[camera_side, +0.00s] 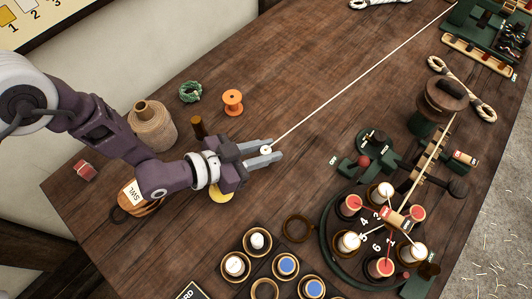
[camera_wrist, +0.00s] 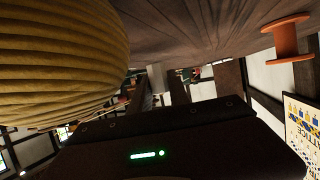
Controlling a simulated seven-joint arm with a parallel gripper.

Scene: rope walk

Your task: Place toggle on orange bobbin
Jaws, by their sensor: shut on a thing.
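My gripper (camera_side: 274,150) is stretched low over the middle of the table in the side view, its two grey fingers shut on a small white piece (camera_side: 266,149). I take this piece to be the toggle; its shape is mostly hidden between the fingers. The orange bobbin (camera_side: 232,102) stands upright on the table, above and to the left of the fingertips in the picture, apart from them and empty. It also shows at the upper right of the wrist view (camera_wrist: 287,38). I cannot make out the toggle in the wrist view.
A taut pale line (camera_side: 365,75) runs from near my fingertips to the upper right. A twine cone (camera_side: 152,127), a dark brown peg (camera_side: 198,128) and a green coil (camera_side: 190,92) stand near the bobbin. A round numbered stand (camera_side: 328,232) with several spools is at lower right.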

